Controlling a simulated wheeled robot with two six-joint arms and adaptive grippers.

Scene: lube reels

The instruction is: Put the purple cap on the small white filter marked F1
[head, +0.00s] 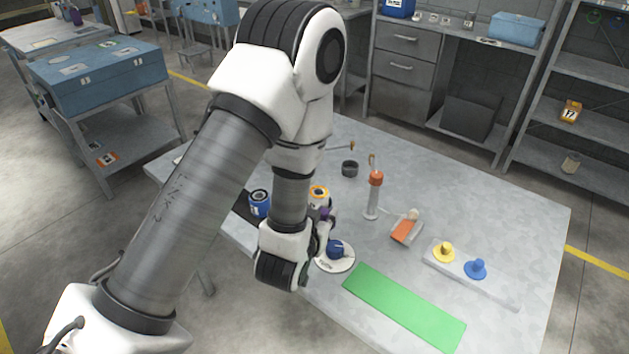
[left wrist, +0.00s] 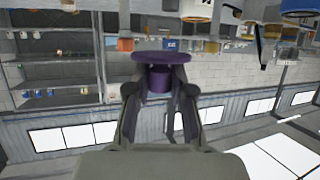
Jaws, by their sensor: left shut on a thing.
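My left gripper (left wrist: 160,95) is shut on the purple cap (left wrist: 161,58), which has a wide flat disc and a narrower stem between the fingers. In the head view only a small purple bit of the cap (head: 325,212) shows beside my left wrist, and the fingers are mostly hidden. A white filter with an orange-yellow top (head: 319,193) stands just behind the cap, partly hidden by my arm. I cannot read a mark F1 on it. The cap is held above the table, apart from any filter as far as I can see. My right gripper is not in view.
A blue filter (head: 259,203) stands left of my arm. A white disc with a blue knob (head: 335,252) lies near my wrist. An orange-topped tool (head: 372,195), a black ring (head: 350,169) and an orange box (head: 405,230) stand around. A green mat (head: 405,307) is in front.

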